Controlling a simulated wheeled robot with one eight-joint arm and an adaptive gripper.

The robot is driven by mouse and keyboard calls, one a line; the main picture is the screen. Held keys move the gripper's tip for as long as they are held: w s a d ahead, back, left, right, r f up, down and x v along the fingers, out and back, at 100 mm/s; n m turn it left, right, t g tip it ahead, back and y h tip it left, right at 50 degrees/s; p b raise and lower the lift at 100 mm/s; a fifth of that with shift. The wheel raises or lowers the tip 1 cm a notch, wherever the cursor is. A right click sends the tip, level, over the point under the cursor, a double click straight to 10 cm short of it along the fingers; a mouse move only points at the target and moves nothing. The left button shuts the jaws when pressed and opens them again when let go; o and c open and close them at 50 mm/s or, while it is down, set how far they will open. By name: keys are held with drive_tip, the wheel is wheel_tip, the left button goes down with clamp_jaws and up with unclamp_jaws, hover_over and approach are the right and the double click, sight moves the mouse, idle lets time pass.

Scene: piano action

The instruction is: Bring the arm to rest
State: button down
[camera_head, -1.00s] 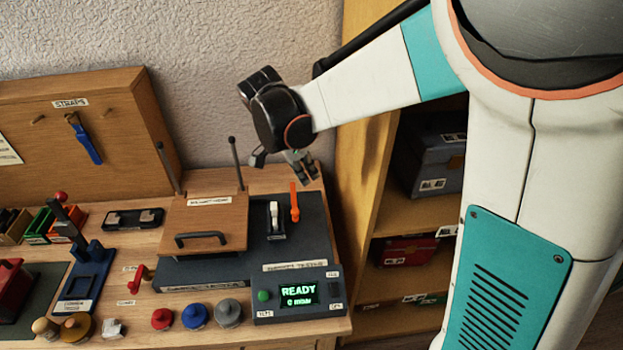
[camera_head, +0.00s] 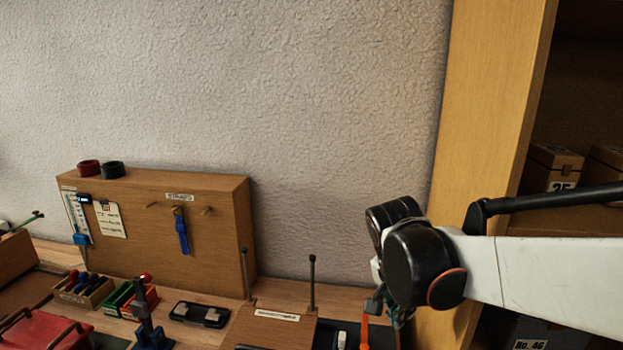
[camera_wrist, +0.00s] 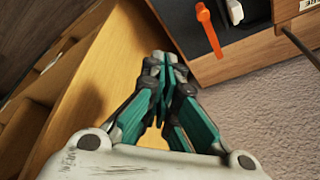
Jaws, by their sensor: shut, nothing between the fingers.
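My gripper (camera_wrist: 163,65) shows in the wrist view with its teal fingers drawn together and nothing between them. In the head view its fingers are mostly hidden behind the black wrist joint of my arm, at the lower right. The gripper hangs near the right end of the workbench, beside the orange lever (camera_head: 364,333). In the wrist view the orange lever (camera_wrist: 209,28) stands a little beyond the fingertips, to the right, apart from them.
A pegboard panel (camera_head: 120,230) with a blue strap (camera_head: 182,232) stands at the back left. Two upright rods rise from the wooden-lidded device (camera_head: 268,328). The wall area above the bench is clear.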

drive_tip(key=s+d+n+t+y+b, duration=0.1)
drive_tip(key=s+n+t, duration=0.4)
drive_tip(key=s+n, duration=0.6)
drive_tip(key=s+y, duration=0.1)
drive_tip(key=s, duration=0.1)
drive_tip(key=shift+s+d+r+y+b, duration=0.3)
drive_tip(key=shift+s+b, duration=0.1)
